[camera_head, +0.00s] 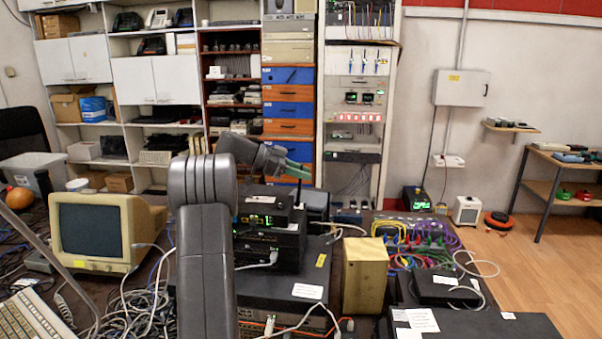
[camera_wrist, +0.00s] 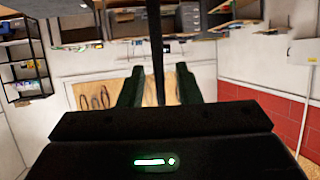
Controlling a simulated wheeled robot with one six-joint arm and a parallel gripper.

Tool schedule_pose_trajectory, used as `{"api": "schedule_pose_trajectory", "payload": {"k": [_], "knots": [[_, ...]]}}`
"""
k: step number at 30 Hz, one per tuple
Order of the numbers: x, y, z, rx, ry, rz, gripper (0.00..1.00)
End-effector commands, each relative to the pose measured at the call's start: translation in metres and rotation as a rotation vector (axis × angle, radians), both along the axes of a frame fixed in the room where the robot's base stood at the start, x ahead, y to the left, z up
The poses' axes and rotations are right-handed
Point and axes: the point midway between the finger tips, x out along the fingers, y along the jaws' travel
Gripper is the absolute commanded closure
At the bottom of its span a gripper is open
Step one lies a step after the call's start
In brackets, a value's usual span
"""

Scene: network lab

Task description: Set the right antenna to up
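A black router (camera_head: 262,219) with lit yellow ports sits on top of a stack of black devices. A thin black antenna (camera_head: 298,193) stands upright at its right side in the head view. My gripper (camera_head: 298,170) with green fingers is just above and beside the antenna's top. In the wrist view, which looks upside down, a dark thin rod (camera_wrist: 157,50), apparently the antenna, comes down between my gripper's green fingers (camera_wrist: 158,86). The fingers are apart, with gaps on both sides of the rod. No left antenna shows; my arm covers part of the router's left side.
A beige monitor (camera_head: 97,232) stands left of my arm. A yellowish box (camera_head: 365,275) stands right of the stack, with coloured cables (camera_head: 425,242) behind it. White cables run along the front. Shelves (camera_head: 150,80) and a rack (camera_head: 357,110) line the back wall.

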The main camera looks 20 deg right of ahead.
Motion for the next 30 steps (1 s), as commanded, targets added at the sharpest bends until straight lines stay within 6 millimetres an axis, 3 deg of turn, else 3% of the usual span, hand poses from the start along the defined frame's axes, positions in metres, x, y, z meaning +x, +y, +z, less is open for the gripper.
{"api": "schedule_pose_trajectory", "payload": {"k": [5,18,24,30], "knots": [[0.007,0.018,0.006,-0.001,-0.001,0.004,0.69],[0.037,0.1,0.043,0.0,-0.002,0.004,0.69],[0.042,0.117,0.052,0.001,-0.001,0.001,0.69],[0.043,0.119,0.053,0.0,0.001,0.001,0.69]]}}
